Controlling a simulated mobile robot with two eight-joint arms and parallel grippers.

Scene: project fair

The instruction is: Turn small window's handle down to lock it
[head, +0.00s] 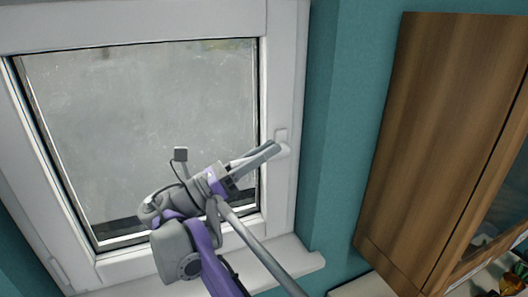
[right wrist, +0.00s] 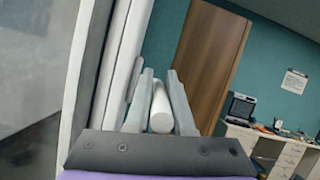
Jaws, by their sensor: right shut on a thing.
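The small window (head: 150,110) has a white frame and a hazy pane, and its sash looks flush with the frame. Its white handle (head: 241,161) sits on the right side of the frame and points left, roughly sideways with a slight downward slope. My right gripper (head: 271,150) is at the handle, its fingers lying along it. In the right wrist view, the rounded white handle end (right wrist: 161,118) is between the two grey fingers of my right gripper (right wrist: 160,85), which is shut on it. Part of the handle is hidden behind the fingers. My left gripper is not in view.
A white sill (head: 285,262) runs below the window. A wooden cabinet (head: 430,130) hangs on the teal wall to the right.

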